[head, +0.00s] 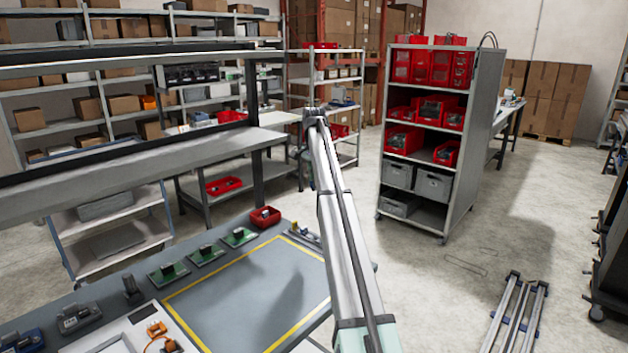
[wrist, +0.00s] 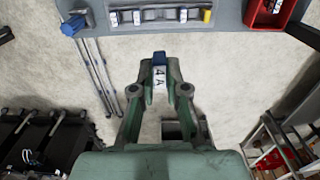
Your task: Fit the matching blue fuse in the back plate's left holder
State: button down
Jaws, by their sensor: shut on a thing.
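In the wrist view my gripper (wrist: 160,88) is shut on a fuse (wrist: 159,78) with a blue end and a white label reading "4 A". The fuse is held over open floor, apart from the bench. A strip of small holders (wrist: 160,15) lies on the grey bench at the top of the wrist view, with dark, white, blue and yellow parts. What appears to be this strip shows in the head view (head: 303,233), partly hidden by my arm. I cannot tell which holder is the back plate's left one. My gripper is not clearly visible in the head view.
A red bin (head: 265,217) stands on the bench near the strip, with several green boards (head: 205,254) in a row beside it. A yellow-bordered grey mat (head: 250,300) is clear. A shelf rack (head: 430,130) and a folded stand (head: 515,310) are on the floor at right.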

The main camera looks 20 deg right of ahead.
jog(key=shift+r, duration=0.1)
dwell(0.3)
jog(key=shift+r+p, duration=0.95)
jog(key=shift+r, duration=0.5)
